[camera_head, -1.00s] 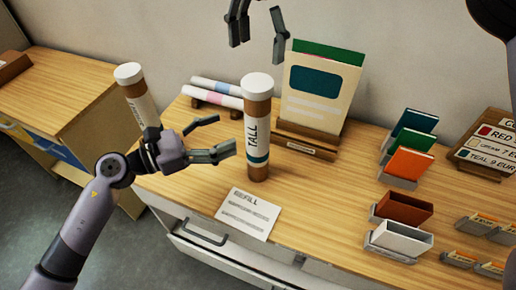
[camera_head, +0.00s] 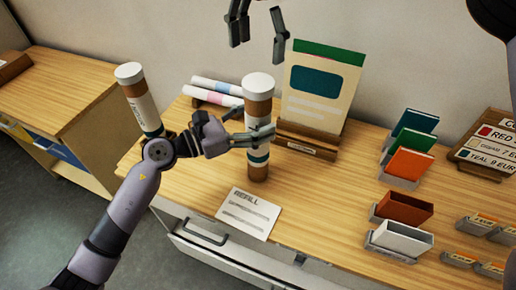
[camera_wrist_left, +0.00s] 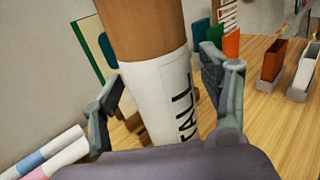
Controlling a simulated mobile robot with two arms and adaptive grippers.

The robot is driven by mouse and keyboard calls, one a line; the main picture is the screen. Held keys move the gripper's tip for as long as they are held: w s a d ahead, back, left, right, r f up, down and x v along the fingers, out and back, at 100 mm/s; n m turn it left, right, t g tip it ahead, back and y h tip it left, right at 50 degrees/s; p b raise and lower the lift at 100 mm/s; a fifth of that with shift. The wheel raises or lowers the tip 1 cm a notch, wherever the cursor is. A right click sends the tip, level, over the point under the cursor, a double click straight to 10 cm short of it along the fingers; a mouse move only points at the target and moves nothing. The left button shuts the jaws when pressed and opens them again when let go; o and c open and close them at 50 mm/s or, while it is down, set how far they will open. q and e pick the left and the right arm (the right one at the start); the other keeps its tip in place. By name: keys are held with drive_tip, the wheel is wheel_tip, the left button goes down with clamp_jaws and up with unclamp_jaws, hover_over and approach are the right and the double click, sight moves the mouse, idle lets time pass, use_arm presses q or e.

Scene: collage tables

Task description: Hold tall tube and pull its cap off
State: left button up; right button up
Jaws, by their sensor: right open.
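The tall tube (camera_head: 258,168) stands upright on the table, brown with a white label and a white cap (camera_head: 258,83). In the left wrist view the tube (camera_wrist_left: 150,85) fills the middle, its TALL lettering partly showing and its cap out of frame. My left gripper (camera_head: 256,130) is around the tube's middle, below the cap. In the left wrist view its fingers (camera_wrist_left: 162,70) are on either side of the tube, with gaps showing, so it looks open. My right gripper (camera_head: 258,38) is open and empty, fingers pointing down, above the cap in the picture.
A second capped tube (camera_head: 145,110) stands at the left behind my left arm. A refill card (camera_head: 248,213) lies in front. Coloured card holders (camera_head: 405,160) stand at right.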

sight(259, 81)
use_arm(q)
clamp_jaws()
use_arm(e)
drive_tip(key=shift+o, duration=1)
drive_tip(key=shift+s+a+r, duration=0.15)
drive_tip(key=shift+s+a, duration=0.05)
drive_tip(key=shift+s, duration=0.1)
use_arm(q)
drive_tip(key=shift+s+a, duration=0.1)
use_arm(e)
drive_tip(key=s+a+r+n+t+h, duration=0.2)
drive_tip(key=s+a+r+t, duration=0.1)
drive_tip(key=s+t, duration=0.1)
drive_tip(key=x, duration=0.8)
drive_tip(key=d+x, duration=0.1)
drive_tip(key=x, duration=0.3)
drive_tip(key=shift+w+d+r, duration=0.15)
drive_tip(key=shift+w, duration=0.05)
drive_tip(key=shift+c, duration=0.4)
drive_tip(key=shift+h, duration=0.3)
drive_tip(key=c, duration=1.3)
